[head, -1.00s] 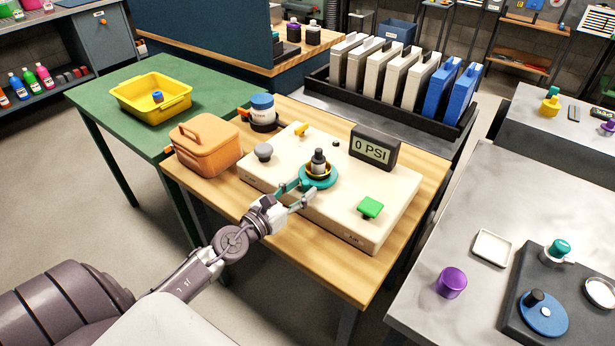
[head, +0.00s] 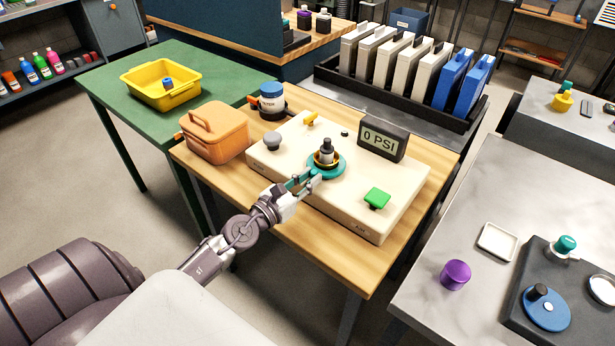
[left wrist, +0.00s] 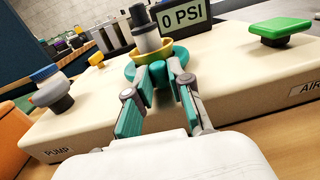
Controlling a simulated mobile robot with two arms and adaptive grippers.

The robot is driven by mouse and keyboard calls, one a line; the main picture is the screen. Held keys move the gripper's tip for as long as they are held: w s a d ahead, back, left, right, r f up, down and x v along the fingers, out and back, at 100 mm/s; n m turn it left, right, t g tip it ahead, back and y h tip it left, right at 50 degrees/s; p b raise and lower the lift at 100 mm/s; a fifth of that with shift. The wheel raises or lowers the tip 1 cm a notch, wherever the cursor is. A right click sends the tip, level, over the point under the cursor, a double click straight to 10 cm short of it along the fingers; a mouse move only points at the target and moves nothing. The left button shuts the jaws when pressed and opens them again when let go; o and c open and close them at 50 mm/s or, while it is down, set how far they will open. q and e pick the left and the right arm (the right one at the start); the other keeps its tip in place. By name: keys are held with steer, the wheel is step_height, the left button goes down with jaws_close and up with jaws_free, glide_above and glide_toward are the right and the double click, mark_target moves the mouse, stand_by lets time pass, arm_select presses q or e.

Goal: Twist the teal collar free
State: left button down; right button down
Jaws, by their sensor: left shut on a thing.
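The teal collar (head: 339,169) is a flat ring around the base of a dark and grey upright fitting (head: 326,149), with a yellow ring (left wrist: 152,50) just above it. It sits on top of a cream pump box (head: 285,160). My left gripper (head: 312,179) reaches in from the front left and is shut on the near part of the collar. In the left wrist view the collar (left wrist: 160,76) shows between the two fingertips, low against the box top. My right gripper is not in view.
A gauge reading 0 PSI (head: 382,139) stands behind the collar. A green button (head: 377,197), grey knob (head: 273,141) and yellow lever (head: 311,118) are on the box. An orange case (head: 213,135) stands left. Bare wood (head: 345,270) lies in front.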

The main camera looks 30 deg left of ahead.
arm_select(q)
steer(key=shift+w+d+r+n+y+p, duration=0.1)
steer(key=shift+d+n+y+p, duration=0.45)
steer(key=shift+y+p, duration=0.5)
steer(key=shift+w+d+r+n+y+p, duration=0.1)
steer(key=shift+d+n+y+p, duration=0.2)
steer(key=shift+n+y+p, duration=0.75)
steer(key=shift+d+r+n+y+p, duration=0.15)
steer(key=shift+d+y+p, duration=0.3)
steer(key=shift+y+p, duration=0.65)
steer(key=y, duration=0.1)
steer(key=d+n, duration=0.1)
steer(key=n+g+y+p, duration=0.1)
steer(key=shift+w+d+f+y, duration=0.15)
steer(key=shift+w+f+y, duration=0.1)
steer(key=shift+w+y, duration=0.05)
steer(key=shift+w+d+n+g+y, duration=0.15)
steer(key=shift+d+n+g+y, duration=0.15)
steer(key=shift+n+y, duration=0.3)
steer(key=shift+w+d+n+g+y, duration=0.15)
steer(key=shift+n+g+y, duration=0.2)
steer(key=shift+y, duration=0.35)
steer(key=c, duration=1)
jaws_free()
steer(key=shift+c, duration=0.2)
steer(key=shift+f, duration=0.1)
